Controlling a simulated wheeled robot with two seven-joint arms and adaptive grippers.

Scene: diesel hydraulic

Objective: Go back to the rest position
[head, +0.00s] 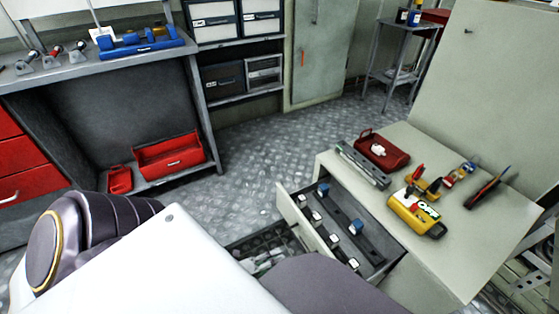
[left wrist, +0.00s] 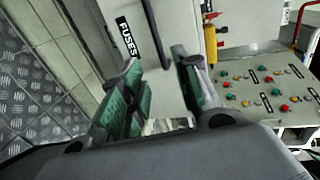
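My left gripper (left wrist: 157,62) shows in the left wrist view with its two green-padded fingers apart. Nothing is clearly held between them. Past the fingers is a pale panel (left wrist: 175,90) labelled FUSES, with a dark handle (left wrist: 148,22) near the fingertips; I cannot tell whether they touch. In the head view my white and purple-grey arm fills the lower left and bottom centre, and its gripper is not clearly seen. My right gripper is in neither view.
An open drawer (head: 290,208) with several small parts juts from the pale bench (head: 335,160) at right. A workbench (head: 90,72) stands at left. The metal floor (head: 245,160) between is clear.

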